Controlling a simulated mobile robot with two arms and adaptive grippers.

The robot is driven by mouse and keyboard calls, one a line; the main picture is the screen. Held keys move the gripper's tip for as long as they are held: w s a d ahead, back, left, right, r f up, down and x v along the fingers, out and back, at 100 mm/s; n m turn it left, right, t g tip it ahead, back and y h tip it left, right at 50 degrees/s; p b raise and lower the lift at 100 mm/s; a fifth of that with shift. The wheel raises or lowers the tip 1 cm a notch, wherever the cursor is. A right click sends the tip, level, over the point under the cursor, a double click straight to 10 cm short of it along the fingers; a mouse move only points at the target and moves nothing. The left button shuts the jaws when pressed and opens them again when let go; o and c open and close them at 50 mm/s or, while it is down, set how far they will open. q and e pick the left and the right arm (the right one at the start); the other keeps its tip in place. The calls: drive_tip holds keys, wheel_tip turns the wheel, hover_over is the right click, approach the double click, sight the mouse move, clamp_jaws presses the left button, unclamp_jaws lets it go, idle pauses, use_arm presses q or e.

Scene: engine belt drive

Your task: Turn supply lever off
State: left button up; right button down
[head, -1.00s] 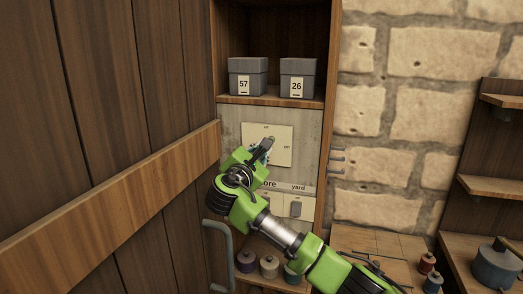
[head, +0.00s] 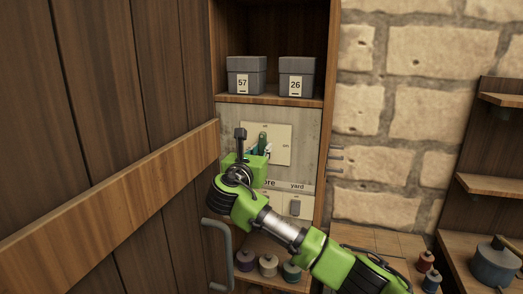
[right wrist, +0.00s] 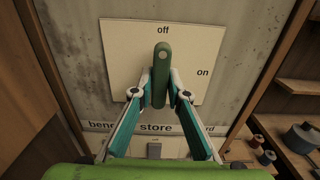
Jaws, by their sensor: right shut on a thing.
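The supply lever (right wrist: 161,72) is a green bar on a pale plate (right wrist: 121,48) marked "off" at the top and "on" at the right. In the right wrist view it stands upright, its top end just below the "off" mark. It also shows in the head view (head: 263,141), partly hidden by my gripper. My right gripper (right wrist: 161,94) is shut on the lever's lower part, a finger on each side. My left gripper is not in view.
Below the plate is a label strip (head: 298,186) reading "store" and "yard", with a small switch (head: 295,208) under it. Grey boxes 57 (head: 246,76) and 26 (head: 297,77) stand on the shelf above. A wooden door (head: 110,190) is at the left. Spools (head: 268,265) sit below.

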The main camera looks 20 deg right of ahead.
idle(0.5)
drive_tip(key=c, duration=2)
unclamp_jaws()
drive_tip(key=v, duration=1.2)
